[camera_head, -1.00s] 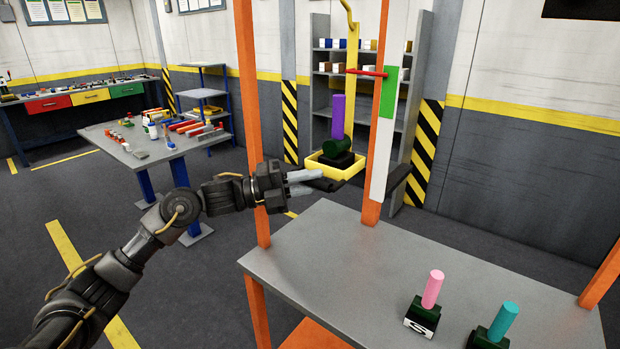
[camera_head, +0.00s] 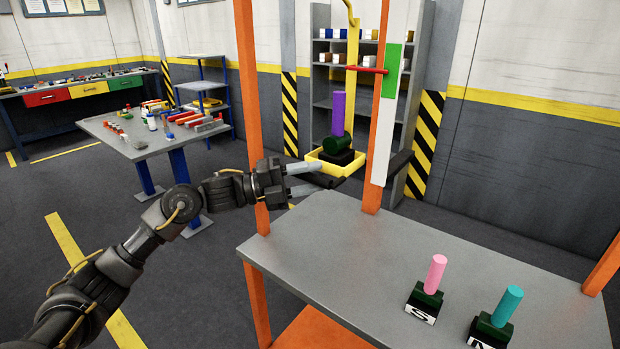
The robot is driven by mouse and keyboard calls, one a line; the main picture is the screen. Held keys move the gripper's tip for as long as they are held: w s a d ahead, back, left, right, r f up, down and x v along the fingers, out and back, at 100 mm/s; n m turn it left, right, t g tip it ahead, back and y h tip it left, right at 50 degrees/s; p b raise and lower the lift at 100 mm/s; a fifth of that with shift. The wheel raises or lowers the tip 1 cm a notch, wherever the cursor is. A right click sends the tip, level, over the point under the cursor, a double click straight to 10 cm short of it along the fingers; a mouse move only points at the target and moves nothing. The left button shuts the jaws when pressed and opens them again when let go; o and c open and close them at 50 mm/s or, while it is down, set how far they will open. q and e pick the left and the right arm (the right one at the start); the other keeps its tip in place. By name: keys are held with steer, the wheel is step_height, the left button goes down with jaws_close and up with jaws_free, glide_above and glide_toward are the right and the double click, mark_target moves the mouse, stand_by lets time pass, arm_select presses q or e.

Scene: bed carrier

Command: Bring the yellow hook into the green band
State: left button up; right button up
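The yellow hook (camera_head: 352,65) hangs upright and carries a yellow tray (camera_head: 318,157). A dark green block with a purple handle (camera_head: 338,113) stands in the tray. A red pointer (camera_head: 367,70) sticks out from the hook. The green band (camera_head: 393,70) is on a white upright strip, and the pointer's tip is level with about its middle. My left gripper (camera_head: 312,178) is at the tray's lower left, with its fingers apart and nothing seen between them. Whether a fingertip touches the tray is unclear. My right gripper is out of view.
A grey table (camera_head: 330,255) in an orange frame (camera_head: 250,90) stands in front. A pink-handled weight (camera_head: 434,275) and a teal-handled weight (camera_head: 506,307) stand at its right front. A cluttered table (camera_head: 110,125) is at the left. The table's middle is clear.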

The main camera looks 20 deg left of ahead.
arm_select(q)
steer(key=shift+s+a+f, duration=0.1)
steer(key=shift+a, duration=0.25)
steer(key=b+v, duration=0.3)
steer(key=v, duration=0.7)
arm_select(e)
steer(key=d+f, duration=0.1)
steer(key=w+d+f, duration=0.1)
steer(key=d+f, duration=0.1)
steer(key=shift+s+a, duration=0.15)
